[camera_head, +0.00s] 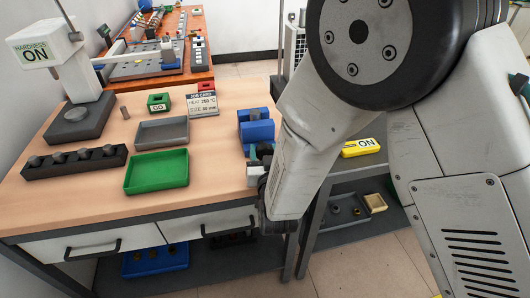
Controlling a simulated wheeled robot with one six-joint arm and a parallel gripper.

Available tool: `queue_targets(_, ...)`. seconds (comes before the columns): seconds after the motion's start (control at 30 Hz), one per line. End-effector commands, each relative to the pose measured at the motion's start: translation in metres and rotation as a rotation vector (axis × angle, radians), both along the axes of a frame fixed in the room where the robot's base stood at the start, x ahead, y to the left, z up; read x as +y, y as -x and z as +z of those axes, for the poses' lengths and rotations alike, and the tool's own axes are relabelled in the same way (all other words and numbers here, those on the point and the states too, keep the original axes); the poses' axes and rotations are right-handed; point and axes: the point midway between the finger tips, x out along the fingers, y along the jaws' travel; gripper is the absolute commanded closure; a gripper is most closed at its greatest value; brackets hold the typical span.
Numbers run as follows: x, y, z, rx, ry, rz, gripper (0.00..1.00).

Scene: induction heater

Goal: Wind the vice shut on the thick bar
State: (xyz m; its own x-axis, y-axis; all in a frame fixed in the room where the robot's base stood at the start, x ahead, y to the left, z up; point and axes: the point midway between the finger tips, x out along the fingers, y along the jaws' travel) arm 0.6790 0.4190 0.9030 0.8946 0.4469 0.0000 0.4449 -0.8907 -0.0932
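The blue vice (256,132) stands at the right edge of the wooden bench, its right side partly covered by my arm. I cannot make out a bar between its jaws or how far the jaws stand apart. My gripper (258,166) shows only as a small dark and teal part close in front of the vice, at the bench's front right edge. My arm hides most of it, so its fingers and whether it touches the vice's handle cannot be seen.
A green tray (157,171), a grey tray (162,132) and a dark rack (72,164) lie left of the vice. A hardness tester (78,120) stands at the left. A job card (202,104) stands behind. A yellow ON device (361,147) sits on the table to the right.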

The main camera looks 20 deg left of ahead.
Motion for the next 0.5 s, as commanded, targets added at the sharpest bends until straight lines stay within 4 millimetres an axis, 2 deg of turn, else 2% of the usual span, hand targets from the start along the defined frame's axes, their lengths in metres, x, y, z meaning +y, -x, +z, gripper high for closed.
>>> queue_targets(0.17, -0.001, -0.0003, 0.0, 0.012, -0.019, -0.002, 0.76)
queue_targets(0.5, -0.0011, -0.0003, 0.0005, 0.186, -0.304, -0.003, 0.76)
